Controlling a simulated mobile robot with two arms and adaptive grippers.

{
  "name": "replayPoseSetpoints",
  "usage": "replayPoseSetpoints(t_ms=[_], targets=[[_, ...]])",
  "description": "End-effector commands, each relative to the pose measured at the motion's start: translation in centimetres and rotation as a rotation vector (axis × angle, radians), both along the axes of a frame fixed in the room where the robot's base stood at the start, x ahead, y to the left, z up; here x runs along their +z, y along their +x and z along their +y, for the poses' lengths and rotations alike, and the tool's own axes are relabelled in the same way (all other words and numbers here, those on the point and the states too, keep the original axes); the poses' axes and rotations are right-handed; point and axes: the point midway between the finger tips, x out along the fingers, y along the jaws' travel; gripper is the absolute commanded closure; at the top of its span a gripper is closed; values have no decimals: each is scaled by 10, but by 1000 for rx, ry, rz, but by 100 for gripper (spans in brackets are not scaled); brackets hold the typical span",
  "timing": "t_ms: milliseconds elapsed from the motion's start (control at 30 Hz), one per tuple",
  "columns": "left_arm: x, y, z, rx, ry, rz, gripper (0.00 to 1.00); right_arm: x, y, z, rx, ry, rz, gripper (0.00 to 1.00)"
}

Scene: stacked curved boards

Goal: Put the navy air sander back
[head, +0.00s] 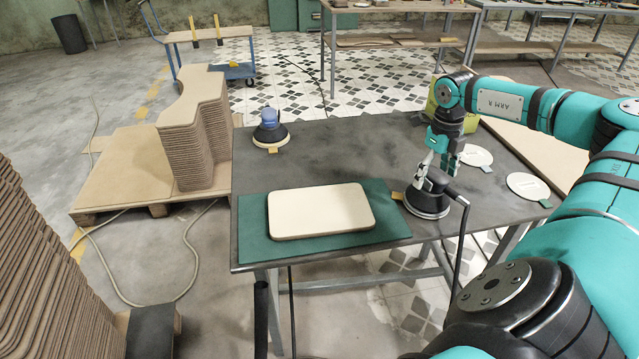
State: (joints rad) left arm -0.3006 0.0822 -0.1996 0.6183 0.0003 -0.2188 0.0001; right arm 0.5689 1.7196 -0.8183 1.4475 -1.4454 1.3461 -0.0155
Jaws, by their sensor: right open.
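A dark, navy-looking air sander (428,196) with a round pad and a dark hose stands upright on the grey table, just right of the green mat. My right gripper (437,166) is open and points down right at the top of this sander. Its fingers overlap the sander's upper part in the picture, and I cannot tell whether they touch it. A second sander (269,128) with a blue top stands at the table's back left. My left gripper is not in view.
A pale rounded board (320,209) lies on the green mat (254,225). Two white discs (528,186) lie on the table's right. A yellow-green object (437,97) is partly hidden behind my right wrist. Stacked curved boards (190,130) stand on a pallet at left. The table's middle is clear.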

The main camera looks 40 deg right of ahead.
Motion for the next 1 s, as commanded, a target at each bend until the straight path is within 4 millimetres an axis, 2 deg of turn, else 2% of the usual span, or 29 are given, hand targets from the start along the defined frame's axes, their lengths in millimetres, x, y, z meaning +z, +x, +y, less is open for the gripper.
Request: replayPoseSetpoints(t_ms=[500, 700, 1000], targets=[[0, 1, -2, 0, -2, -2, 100, 98, 1, 2, -1, -2, -4, 17], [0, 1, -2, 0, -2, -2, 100, 115, 1, 3, -1, -2, -3, 17], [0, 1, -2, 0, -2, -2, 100, 117, 1, 3, -1, -2, -4, 17]])
